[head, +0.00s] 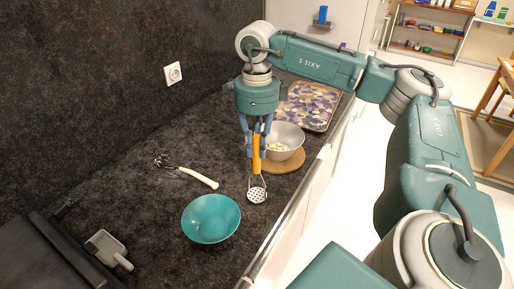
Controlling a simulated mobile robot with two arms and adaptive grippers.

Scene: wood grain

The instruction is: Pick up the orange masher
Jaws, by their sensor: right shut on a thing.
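The orange masher (257,158) has an orange handle and a grey perforated head. My right gripper (257,139) points down over the dark counter and is shut on the upper part of the handle. The masher hangs upright below it, with its head lowest, above and behind the teal bowl. I cannot tell whether the head touches the counter. My left gripper is not in view.
A teal bowl (211,219) stands in front. A metal bowl (290,137) sits on a round wooden board (284,164) just behind the masher. A white-handled utensil (198,177) lies to the left. A patterned tray (322,107) lies farther back. A grey scoop (105,245) lies front left.

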